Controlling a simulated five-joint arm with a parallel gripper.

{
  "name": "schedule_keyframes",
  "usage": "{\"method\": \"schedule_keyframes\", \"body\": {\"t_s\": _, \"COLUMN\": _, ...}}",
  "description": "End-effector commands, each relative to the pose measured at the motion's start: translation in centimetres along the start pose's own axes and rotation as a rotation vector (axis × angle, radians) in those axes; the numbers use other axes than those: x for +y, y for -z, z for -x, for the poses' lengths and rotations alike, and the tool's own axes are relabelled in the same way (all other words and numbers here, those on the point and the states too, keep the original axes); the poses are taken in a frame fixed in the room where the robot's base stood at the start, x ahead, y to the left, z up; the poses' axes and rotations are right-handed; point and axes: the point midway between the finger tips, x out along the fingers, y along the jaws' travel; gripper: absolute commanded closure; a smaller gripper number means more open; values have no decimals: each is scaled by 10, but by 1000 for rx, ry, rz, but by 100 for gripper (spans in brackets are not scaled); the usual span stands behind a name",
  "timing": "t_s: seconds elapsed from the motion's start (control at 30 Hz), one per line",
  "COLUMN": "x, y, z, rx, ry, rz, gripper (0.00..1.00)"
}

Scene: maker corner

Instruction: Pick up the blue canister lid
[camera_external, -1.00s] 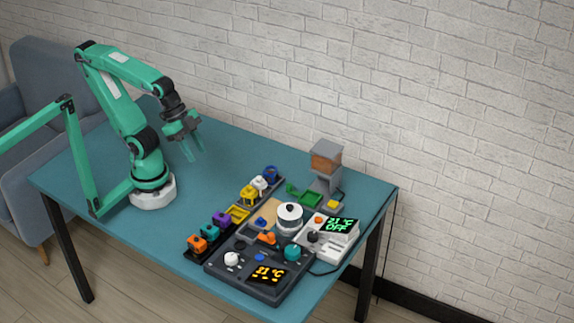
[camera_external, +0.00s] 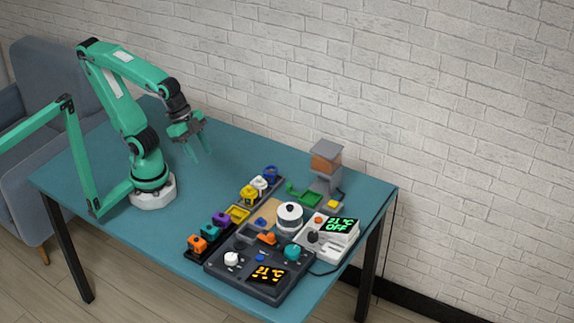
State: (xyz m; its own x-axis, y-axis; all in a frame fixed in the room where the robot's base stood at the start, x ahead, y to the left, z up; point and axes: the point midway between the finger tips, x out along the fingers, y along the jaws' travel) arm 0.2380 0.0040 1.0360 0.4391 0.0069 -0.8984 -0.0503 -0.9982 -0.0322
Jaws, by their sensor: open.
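A blue canister (camera_external: 270,173) with its lid on top stands at the far end of the back rack, beside a white one and a yellow one. It is small here, so the lid's edge against the body is hard to make out. My gripper (camera_external: 198,158) is open and empty. It hangs above the bare table, to the left of the blue canister and apart from it, with its fingers pointing down.
White (camera_external: 259,183) and yellow (camera_external: 249,194) canisters stand close to the blue one. A grey dispenser (camera_external: 326,165) and a green scoop-like tray (camera_external: 303,196) are to its right. A pot (camera_external: 289,215) and control panels fill the front right. The table's left-middle is clear.

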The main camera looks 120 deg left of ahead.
Motion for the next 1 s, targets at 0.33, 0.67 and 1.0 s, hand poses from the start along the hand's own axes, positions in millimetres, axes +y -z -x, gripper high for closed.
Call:
{"method": "schedule_keyframes", "body": {"t_s": 0.33, "x": -16, "y": 31, "z": -35, "rx": -116, "ry": -2, "rz": -176, "gripper": 57}}
{"method": "schedule_keyframes", "body": {"t_s": 0.67, "x": -36, "y": 55, "z": -82, "rx": -227, "ry": -35, "rz": -354, "gripper": 57}}
{"method": "schedule_keyframes", "body": {"t_s": 1.0, "x": -58, "y": 67, "z": -142, "rx": -332, "ry": -100, "rz": -532, "gripper": 57}}
